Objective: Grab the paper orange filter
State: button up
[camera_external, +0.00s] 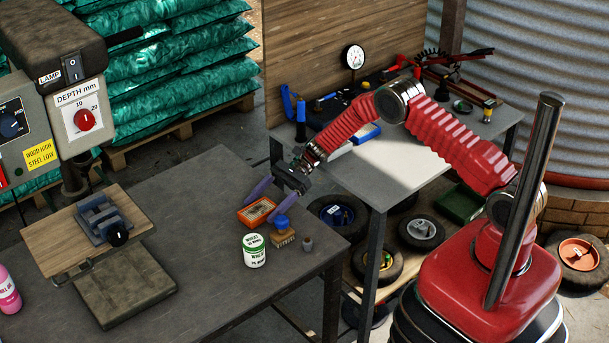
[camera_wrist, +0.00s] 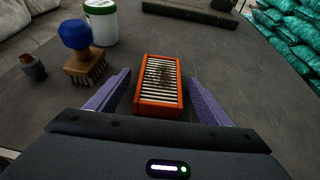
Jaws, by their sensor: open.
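The orange filter (camera_external: 257,211) is a rectangular orange frame around pale pleats with a dark smudge. It lies flat on the dark workbench. In the wrist view the filter (camera_wrist: 159,85) sits between the two purple fingers of my gripper (camera_wrist: 160,92). The fingers are spread, one on each side of its near end, and the filter's far end reaches beyond them. In the external view my gripper (camera_external: 268,203) is open, low over the bench at the filter. I cannot tell whether the fingers touch the bench.
A blue-knobbed brush (camera_external: 283,232), a white and green tub (camera_external: 254,250) and a small grey piece (camera_external: 307,243) stand close to the filter. A drill press with a vise (camera_external: 108,220) is at left. The bench (camera_external: 190,215) is bare between them.

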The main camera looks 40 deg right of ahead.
jog(key=shift+a+f, duration=0.1)
jog(key=shift+a, duration=0.2)
jog(key=shift+c, duration=0.2)
jog(key=c, duration=1.1)
